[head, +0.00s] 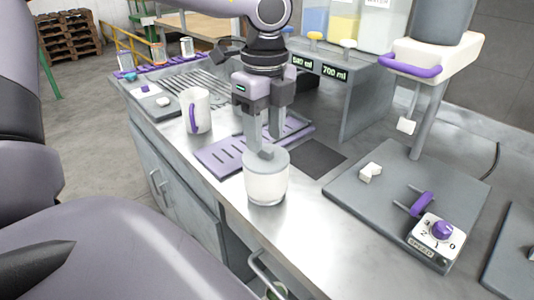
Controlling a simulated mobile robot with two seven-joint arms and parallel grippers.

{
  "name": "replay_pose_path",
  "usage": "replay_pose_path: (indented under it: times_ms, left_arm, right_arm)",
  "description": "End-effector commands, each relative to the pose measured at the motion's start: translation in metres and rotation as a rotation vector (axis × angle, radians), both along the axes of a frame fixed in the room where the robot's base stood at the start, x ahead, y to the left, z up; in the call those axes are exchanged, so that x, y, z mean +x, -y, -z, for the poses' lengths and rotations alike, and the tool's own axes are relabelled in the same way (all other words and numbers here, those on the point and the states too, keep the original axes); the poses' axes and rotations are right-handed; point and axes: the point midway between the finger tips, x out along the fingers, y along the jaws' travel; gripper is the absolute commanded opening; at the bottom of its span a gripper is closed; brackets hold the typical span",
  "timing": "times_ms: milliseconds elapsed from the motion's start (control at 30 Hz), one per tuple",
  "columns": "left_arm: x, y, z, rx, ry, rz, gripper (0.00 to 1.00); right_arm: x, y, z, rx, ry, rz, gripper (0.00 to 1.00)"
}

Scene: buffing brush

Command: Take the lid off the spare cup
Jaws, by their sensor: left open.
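The spare cup (266,187) stands upright on the steel counter near its front edge. It looks white inside a clear wall, and a grey lid (280,159) with a small knob (266,152) covers its top. My left gripper (264,143) points straight down just above the lid. Its two fingers are apart, with the knob at or just below the tips. I cannot tell whether the fingers touch the lid. My right gripper is not in view.
A white mug (196,111) with a purple handle stands behind left, beside a purple slotted tray (220,158). A grey mixer base (350,208) with a speed dial (437,231) is on the right. A dispenser stand (362,100) is behind. Bare counter lies in front right of the cup.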

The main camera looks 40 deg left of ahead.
Motion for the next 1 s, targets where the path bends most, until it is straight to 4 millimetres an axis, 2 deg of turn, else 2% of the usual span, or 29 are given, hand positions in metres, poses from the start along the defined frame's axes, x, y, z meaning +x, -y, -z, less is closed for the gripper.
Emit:
replay_pose_path:
  times_ms: [100,200,433,467,500,600,1000]
  left_arm:
    - [0.0,0.0,0.017,-0.001,-0.003,0.001,0.46]
    - [0.0,0.001,0.025,-0.003,0.0,0.0,0.46]
    - [0.0,0.0,0.026,-0.002,0.002,0.001,0.46]
    - [0.0,0.0,0.026,-0.002,0.002,0.001,0.42]
    - [0.0,0.0,0.026,-0.002,0.002,0.001,0.29]
    - [0.0,0.0,0.026,-0.002,0.002,0.001,0.0]
    - [0.001,0.0,0.024,-0.002,0.002,0.0,0.0]
  right_arm:
    - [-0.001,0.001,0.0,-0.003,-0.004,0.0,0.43]
    - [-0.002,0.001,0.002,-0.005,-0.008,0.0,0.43]
    - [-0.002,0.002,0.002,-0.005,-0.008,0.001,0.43]
    - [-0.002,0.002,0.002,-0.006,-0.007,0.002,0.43]
    - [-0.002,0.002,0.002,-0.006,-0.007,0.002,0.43]
    - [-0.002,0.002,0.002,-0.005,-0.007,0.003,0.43]
    - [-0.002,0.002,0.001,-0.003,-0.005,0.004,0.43]
